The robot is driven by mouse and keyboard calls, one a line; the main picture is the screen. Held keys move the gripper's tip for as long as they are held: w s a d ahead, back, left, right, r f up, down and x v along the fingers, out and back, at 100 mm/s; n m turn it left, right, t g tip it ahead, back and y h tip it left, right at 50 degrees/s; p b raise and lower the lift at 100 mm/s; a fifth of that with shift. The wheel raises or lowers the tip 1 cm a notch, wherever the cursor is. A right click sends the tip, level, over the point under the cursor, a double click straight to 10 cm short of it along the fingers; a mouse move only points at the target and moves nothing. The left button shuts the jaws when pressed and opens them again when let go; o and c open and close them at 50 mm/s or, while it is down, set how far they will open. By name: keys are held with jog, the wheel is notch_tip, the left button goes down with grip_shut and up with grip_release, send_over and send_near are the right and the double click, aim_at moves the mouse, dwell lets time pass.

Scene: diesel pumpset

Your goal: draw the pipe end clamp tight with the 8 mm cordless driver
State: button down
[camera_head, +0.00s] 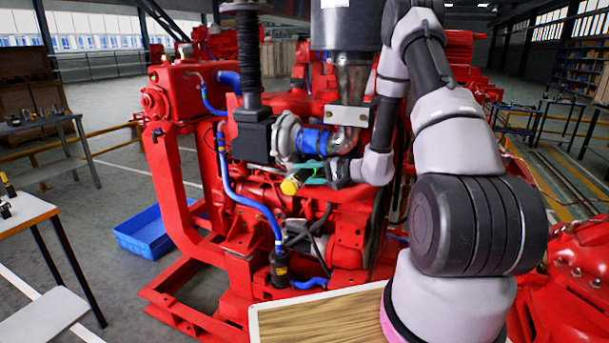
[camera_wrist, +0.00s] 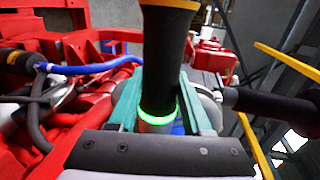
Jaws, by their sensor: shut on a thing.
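My gripper (camera_head: 316,172) is at the engine's turbocharger side, just below the blue hose sleeve (camera_head: 313,141). Its teal fingers (camera_wrist: 163,112) are shut around the cordless driver (camera_wrist: 162,65), a dark cylinder with a glowing green ring and a yellow-orange band. In the head view the driver's yellow end (camera_head: 291,186) points toward the camera. The sleeve joins the turbocharger housing (camera_head: 287,137) to the metal pipe (camera_head: 349,105). The pipe end clamp cannot be made out clearly. The driver's tip is hidden, so I cannot tell whether it touches a clamp.
The red pumpset (camera_head: 180,150) crowds the gripper, with a thin blue hose (camera_head: 250,203) running down to a black bottle (camera_head: 279,268). A wooden-topped table (camera_head: 320,320) is in front. A blue crate (camera_head: 145,235) lies on the floor at left. A black cylinder (camera_wrist: 265,103) is close at right in the wrist view.

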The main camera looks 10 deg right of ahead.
jog(key=shift+w+d, duration=0.5)
jog(key=shift+w, duration=0.1)
dwell(3.4)
jog(key=shift+s+a, duration=0.1)
